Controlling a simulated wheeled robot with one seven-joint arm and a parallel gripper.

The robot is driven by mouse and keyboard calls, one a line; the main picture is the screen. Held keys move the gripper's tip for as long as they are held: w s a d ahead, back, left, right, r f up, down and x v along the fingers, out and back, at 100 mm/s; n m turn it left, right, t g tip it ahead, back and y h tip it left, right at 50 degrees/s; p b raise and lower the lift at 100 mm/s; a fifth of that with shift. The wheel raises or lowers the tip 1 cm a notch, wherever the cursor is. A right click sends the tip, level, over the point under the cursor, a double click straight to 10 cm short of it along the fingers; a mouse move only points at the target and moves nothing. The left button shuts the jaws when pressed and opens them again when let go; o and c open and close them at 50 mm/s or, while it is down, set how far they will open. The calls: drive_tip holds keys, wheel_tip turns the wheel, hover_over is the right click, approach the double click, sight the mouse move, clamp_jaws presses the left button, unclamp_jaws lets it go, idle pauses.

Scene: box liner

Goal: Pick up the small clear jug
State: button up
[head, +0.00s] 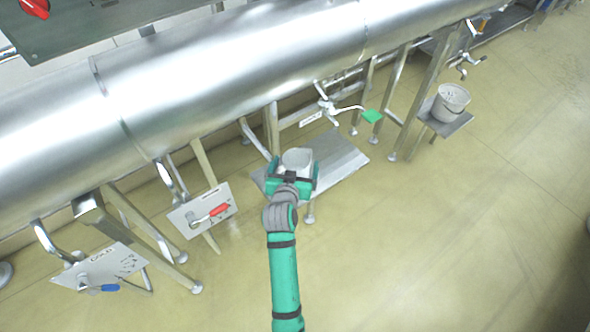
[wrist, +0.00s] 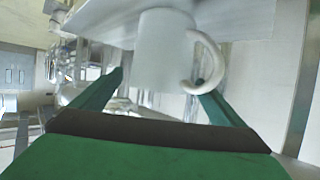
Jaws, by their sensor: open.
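The jug (head: 297,160) looks whitish and stands on a grey metal shelf (head: 342,160) under the large steel pipe in the head view. In the wrist view the jug (wrist: 163,50) is a pale cylinder with a curved handle on its right side. My gripper (head: 294,172) is at the jug, its green fingers apart. In the wrist view the gripper (wrist: 160,92) has one finger to the left of the jug and the other under the handle at the right. I cannot tell whether either finger touches it. The jug's lower front is partly hidden by my gripper in the head view.
The big steel pipe (head: 230,55) runs above the shelf. A green-handled valve (head: 372,116) is behind right. A red-handled valve plate (head: 203,210) is at left. A white bucket (head: 451,102) stands on another shelf at right. The floor (head: 430,240) at right is clear.

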sight(299, 155)
drive_tip(key=shift+x, duration=2.9)
drive_tip(key=c, duration=1.1)
